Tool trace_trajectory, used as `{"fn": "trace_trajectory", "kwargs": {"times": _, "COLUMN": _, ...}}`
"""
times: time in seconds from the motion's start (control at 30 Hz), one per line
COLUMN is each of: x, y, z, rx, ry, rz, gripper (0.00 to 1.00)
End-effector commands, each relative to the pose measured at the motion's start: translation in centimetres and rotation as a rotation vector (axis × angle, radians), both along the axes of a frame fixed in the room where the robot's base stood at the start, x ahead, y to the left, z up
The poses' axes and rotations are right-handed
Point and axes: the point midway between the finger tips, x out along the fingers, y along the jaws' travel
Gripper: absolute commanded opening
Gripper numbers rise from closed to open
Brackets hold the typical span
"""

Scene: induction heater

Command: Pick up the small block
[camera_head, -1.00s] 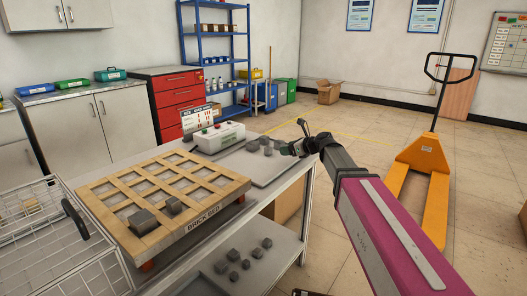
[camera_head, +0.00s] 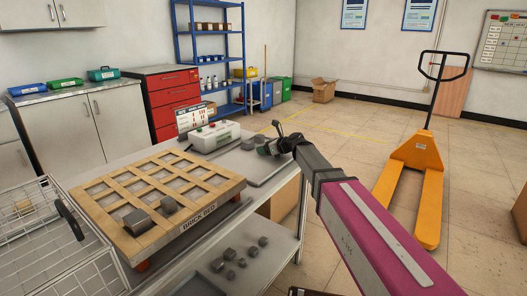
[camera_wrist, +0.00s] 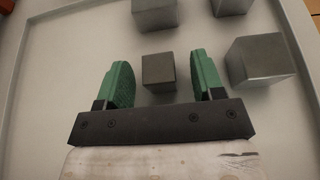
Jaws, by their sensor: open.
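In the wrist view, a small dark grey block (camera_wrist: 158,72) lies on the light grey tray (camera_wrist: 60,75). My gripper (camera_wrist: 160,78) has green fingers and is open, with one finger on each side of this block and a gap on both sides. Larger grey blocks stand beyond it: one straight ahead (camera_wrist: 155,14), one at the upper edge (camera_wrist: 231,6) and one to the right (camera_wrist: 261,60). In the head view my gripper (camera_head: 268,147) is over the tray at the bench's far end, and the arm hides part of the tray. A grey block (camera_head: 248,144) shows just left of it.
A white machine (camera_head: 214,136) with a sign stands left of the tray. A wooden brick bed (camera_head: 205,196) with two grey blocks is nearer. Several blocks lie on the lower shelf (camera_head: 222,285). A wire basket (camera_head: 40,230) is at left, a yellow pallet jack (camera_head: 421,152) at right.

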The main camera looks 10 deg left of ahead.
Motion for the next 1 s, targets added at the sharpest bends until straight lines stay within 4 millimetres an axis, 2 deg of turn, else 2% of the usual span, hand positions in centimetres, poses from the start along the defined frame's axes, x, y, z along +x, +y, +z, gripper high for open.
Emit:
{"fn": "trace_trajectory", "kwargs": {"times": 0.13, "x": 0.0, "y": -0.1, "z": 0.0, "rx": 0.0, "ry": 0.0, "rz": 0.0, "gripper": 0.62}}
{"fn": "trace_trajectory", "kwargs": {"times": 0.3, "x": -0.1, "y": -0.1, "z": 0.0, "rx": 0.0, "ry": 0.0, "rz": 0.0, "gripper": 0.06}}
{"fn": "trace_trajectory", "kwargs": {"times": 0.33, "x": -0.1, "y": -0.1, "z": 0.0, "rx": 0.0, "ry": 0.0, "rz": 0.0, "gripper": 0.0}}
{"fn": "trace_trajectory", "kwargs": {"times": 0.73, "x": 0.0, "y": -0.1, "z": 0.5, "rx": 0.001, "ry": 0.0, "rz": 0.0, "gripper": 0.0}}
{"fn": "trace_trajectory", "kwargs": {"times": 0.87, "x": 0.0, "y": -0.1, "z": 1.5, "rx": 0.001, "ry": -0.002, "rz": -0.001, "gripper": 0.0}}
{"fn": "trace_trajectory", "kwargs": {"times": 1.0, "x": 0.0, "y": -0.1, "z": 3.4, "rx": 0.002, "ry": -0.002, "rz": -0.001, "gripper": 0.0}}
